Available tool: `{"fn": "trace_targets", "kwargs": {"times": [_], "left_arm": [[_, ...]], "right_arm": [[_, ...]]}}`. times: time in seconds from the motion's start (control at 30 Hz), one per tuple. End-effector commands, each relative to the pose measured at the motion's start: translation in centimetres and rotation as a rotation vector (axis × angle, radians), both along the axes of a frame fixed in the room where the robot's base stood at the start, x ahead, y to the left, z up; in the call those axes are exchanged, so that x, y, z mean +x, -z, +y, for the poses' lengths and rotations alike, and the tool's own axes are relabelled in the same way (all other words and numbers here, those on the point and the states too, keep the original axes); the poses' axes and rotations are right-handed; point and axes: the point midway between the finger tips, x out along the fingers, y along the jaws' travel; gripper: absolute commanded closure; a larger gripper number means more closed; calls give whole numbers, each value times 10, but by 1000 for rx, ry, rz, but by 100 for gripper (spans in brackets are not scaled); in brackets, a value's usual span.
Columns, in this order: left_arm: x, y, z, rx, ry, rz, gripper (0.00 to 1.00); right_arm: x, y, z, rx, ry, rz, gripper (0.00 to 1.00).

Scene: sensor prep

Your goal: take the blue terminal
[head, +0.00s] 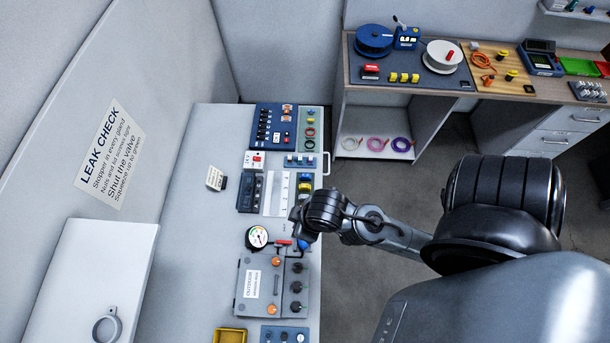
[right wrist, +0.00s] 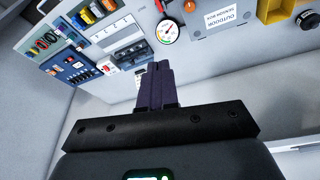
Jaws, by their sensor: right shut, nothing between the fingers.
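Small coloured parts, apparently terminals, sit in a strip along the bench's right edge. My left gripper is out of view.
The round gauge (head: 257,237) and grey outdoor sensor box (head: 262,284) stand close to my right gripper. A blue panel (head: 262,110) lies at the bench's far end. A side table (head: 470,85) holds spools and tools. The bench's left part is mostly clear.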

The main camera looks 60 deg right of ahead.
Motion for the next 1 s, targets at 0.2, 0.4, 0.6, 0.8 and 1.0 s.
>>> {"fn": "trace_targets", "kwargs": {"times": [0.2, 0.4, 0.6, 0.8, 1.0], "left_arm": [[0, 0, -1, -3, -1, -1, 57], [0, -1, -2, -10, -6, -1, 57], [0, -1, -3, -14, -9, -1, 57], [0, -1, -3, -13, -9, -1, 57], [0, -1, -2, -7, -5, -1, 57]], "right_arm": [[0, 0, 0, 0, 0, 0, 76], [0, 0, 0, 0, 0, 0, 45], [0, 0, 0, 0, 0, 0, 17], [0, 0, 0, 0, 0, -1, 17], [1, -1, 0, -19, -58, -5, 17]]}}
